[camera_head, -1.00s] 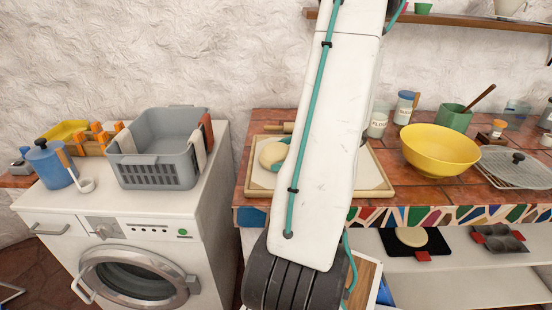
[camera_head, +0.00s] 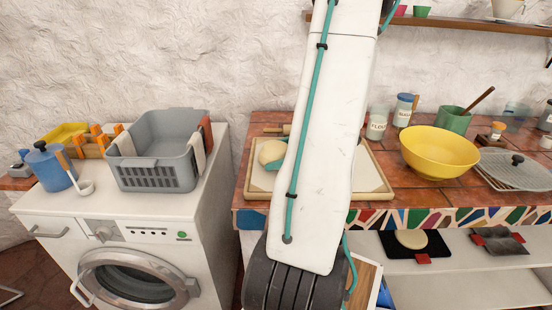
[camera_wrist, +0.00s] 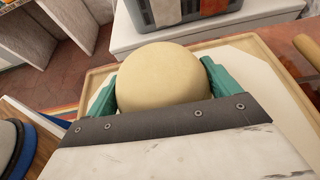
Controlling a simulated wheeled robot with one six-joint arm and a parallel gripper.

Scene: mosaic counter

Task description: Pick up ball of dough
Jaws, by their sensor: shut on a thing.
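The ball of dough (camera_wrist: 162,76) is pale and round. In the wrist view it sits between the two green fingers of my gripper (camera_wrist: 160,88), which is shut on it. In the head view the dough (camera_head: 271,152) shows just left of my arm, over the wooden-rimmed tray (camera_head: 376,195) with a white lining. The tray rim also shows in the wrist view (camera_wrist: 98,76). My arm hides most of the gripper and the middle of the tray in the head view. I cannot tell whether the dough touches the tray.
A rolling pin (camera_head: 276,129) lies behind the tray. A yellow bowl (camera_head: 440,150), a wire rack (camera_head: 516,166) and jars (camera_head: 377,123) stand to the right. A grey basket (camera_head: 160,173) stands on the washing machine (camera_head: 140,222) at left. Bare tiles lie between tray and bowl.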

